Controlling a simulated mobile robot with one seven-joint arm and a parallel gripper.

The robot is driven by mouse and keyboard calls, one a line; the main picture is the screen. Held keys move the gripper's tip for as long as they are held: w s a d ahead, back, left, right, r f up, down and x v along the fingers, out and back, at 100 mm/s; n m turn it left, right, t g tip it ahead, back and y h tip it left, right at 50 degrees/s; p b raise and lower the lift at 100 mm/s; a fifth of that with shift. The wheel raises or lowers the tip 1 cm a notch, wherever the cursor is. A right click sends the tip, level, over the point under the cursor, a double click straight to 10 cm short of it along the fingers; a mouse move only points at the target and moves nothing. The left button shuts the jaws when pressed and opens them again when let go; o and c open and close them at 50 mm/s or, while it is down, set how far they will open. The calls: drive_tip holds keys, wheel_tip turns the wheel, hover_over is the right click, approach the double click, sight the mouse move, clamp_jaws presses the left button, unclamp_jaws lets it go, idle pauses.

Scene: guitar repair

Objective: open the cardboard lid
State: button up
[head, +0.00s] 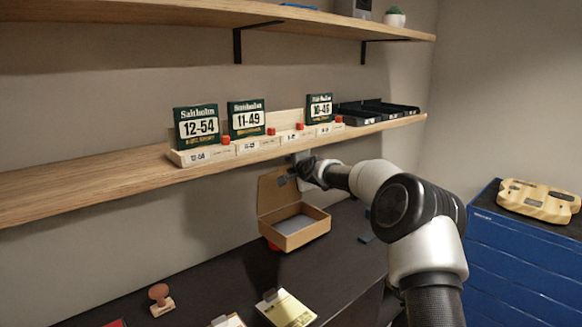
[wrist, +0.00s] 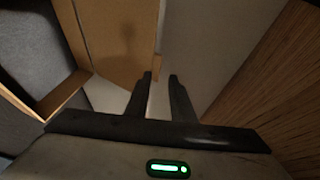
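The cardboard box (head: 303,236) stands on the dark bench with its grey-lined inside showing. Its cardboard lid (head: 272,194) stands raised, roughly upright, at the box's back left side. My gripper (head: 294,173) is at the lid's upper right edge in the head view, and the arm partly hides that area. In the wrist view, the two fingers of my gripper (wrist: 160,77) are apart with a gap between them. The lid (wrist: 115,40) lies just beyond and left of the fingertips there. Its edge is close to the fingertips; I cannot tell whether they touch.
A wooden shelf (head: 90,185) runs just above the gripper, carrying string packs (head: 247,118), red caps and black trays (head: 375,110). A stamp (head: 160,298) and a yellow pad (head: 286,309) lie on the bench (head: 215,277). A blue cabinet (head: 510,250) stands at right.

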drive_tip(key=shift+s, duration=0.1)
drive_tip(key=s+d+b, duration=0.2)
drive_tip(key=s+d, duration=0.1)
drive_tip(key=s, duration=0.9)
drive_tip(key=shift+s, duration=0.35)
drive_tip(key=shift+r, duration=0.1)
drive_tip(key=shift+c, duration=0.4)
